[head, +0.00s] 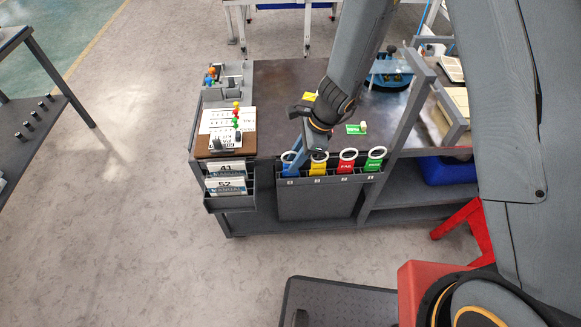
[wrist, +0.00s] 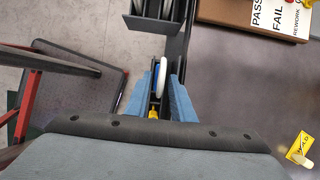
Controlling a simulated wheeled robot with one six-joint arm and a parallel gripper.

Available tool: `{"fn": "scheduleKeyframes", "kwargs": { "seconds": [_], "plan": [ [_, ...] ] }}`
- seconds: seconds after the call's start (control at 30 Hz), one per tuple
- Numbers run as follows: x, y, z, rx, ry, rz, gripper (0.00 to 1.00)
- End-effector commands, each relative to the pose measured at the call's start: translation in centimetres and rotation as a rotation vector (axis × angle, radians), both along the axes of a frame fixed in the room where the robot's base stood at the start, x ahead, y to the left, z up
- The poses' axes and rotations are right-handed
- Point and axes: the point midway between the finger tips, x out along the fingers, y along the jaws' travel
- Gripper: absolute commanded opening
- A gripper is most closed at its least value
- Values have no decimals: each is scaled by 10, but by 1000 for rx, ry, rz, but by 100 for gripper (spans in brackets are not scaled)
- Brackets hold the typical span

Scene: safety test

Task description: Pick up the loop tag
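Several loop tags with white rings stand in a row along the front edge of the workbench: a blue tag (head: 287,168), a yellow tag (head: 318,166), a red tag (head: 346,164) and a green tag (head: 374,162). My gripper (head: 297,164) points down at the left end of the row, partly covering the blue tag. In the wrist view, my gripper (wrist: 161,88) has its two blue fingers apart, one on each side of the blue tag's white ring (wrist: 162,76). Gaps show beside the ring. The tag's lower part is hidden.
The tags sit in a grey holder (head: 316,200) on the bench front. To its left are a rack of numbered cards (head: 226,186) and a board with coloured pegs (head: 226,145). A green card (head: 355,129) lies on the bench top. A grey upright frame (head: 408,110) stands right.

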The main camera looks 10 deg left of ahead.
Motion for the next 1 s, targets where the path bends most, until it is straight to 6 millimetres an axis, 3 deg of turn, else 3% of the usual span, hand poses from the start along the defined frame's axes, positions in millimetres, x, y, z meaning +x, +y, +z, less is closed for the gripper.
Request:
{"fn": "scheduleKeyframes", "kwargs": {
  "seconds": [0.27, 0.57, 0.7, 1.0],
  "plan": [
    [-5, 13, -28, 0, 1, 3, 22],
    [-5, 14, -31, 0, 0, 1, 22],
    [-5, 14, -31, 0, 0, 1, 0],
    [-5, 14, -30, 0, -1, 2, 0]
  ]
}}
